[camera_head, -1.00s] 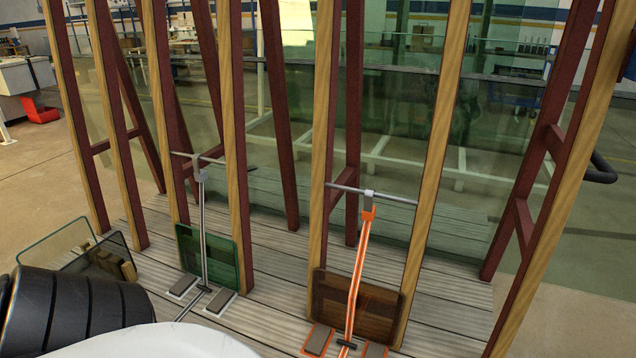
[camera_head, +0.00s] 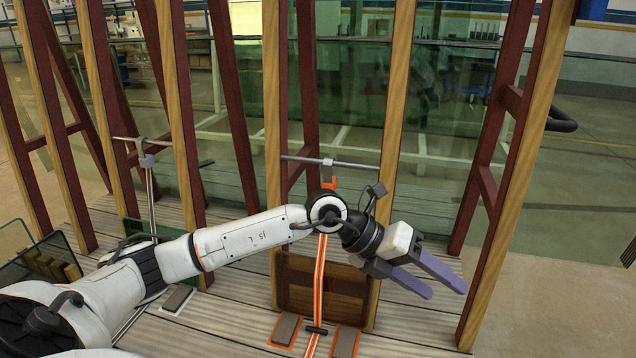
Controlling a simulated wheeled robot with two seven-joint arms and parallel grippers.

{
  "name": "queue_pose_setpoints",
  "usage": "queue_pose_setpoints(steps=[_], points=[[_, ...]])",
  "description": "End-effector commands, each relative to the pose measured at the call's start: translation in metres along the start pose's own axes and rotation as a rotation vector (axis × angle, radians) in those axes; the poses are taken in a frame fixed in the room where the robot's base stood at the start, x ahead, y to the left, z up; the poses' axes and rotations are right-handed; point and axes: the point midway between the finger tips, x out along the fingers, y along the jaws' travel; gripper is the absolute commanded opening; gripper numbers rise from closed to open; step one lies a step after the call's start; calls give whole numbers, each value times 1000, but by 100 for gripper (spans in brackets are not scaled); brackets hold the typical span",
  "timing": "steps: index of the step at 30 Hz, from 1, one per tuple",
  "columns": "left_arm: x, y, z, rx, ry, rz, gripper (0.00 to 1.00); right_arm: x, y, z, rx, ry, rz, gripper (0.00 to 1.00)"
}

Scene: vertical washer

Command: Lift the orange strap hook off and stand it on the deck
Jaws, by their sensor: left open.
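The orange strap hook (camera_head: 319,272) stands upright in the middle of the camera_head view. Its grey top clamp (camera_head: 327,172) is at a horizontal grey bar between two wooden posts, and its orange feet with grey pads rest at the deck. My left forearm and wrist cross in front of its upper part and hide some of it. My left gripper (camera_head: 440,284) is open and empty, with purple fingers pointing right and down, to the right of the strap. The slatted wooden deck (camera_head: 235,325) lies below. My right gripper is not in view.
A brown tinted panel (camera_head: 345,290) stands behind the strap. A grey strap hook (camera_head: 150,195) hangs to the left, by a green panel. Wooden posts (camera_head: 395,120) with dark red braces stand all around.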

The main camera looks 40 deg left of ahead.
Motion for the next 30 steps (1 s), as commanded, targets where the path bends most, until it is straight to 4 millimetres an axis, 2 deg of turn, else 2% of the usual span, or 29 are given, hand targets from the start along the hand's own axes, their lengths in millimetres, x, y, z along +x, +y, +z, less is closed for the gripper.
queue_pose_setpoints(steps=[1,5,6,10,12,15,18,21,30], points=[[-16,27,24,60,-41,128,53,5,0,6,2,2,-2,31],[-72,78,78,130,-150,418,53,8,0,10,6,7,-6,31],[-92,91,93,139,-187,498,53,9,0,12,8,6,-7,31],[-157,120,132,139,-309,713,53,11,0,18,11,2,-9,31],[-188,130,147,127,-366,800,53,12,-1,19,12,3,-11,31],[-221,138,159,108,-427,888,53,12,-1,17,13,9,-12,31],[-241,142,165,95,-464,938,53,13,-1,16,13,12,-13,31],[-249,145,169,89,-480,958,53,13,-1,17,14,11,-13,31],[-236,165,180,87,-479,959,53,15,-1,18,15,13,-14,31]])
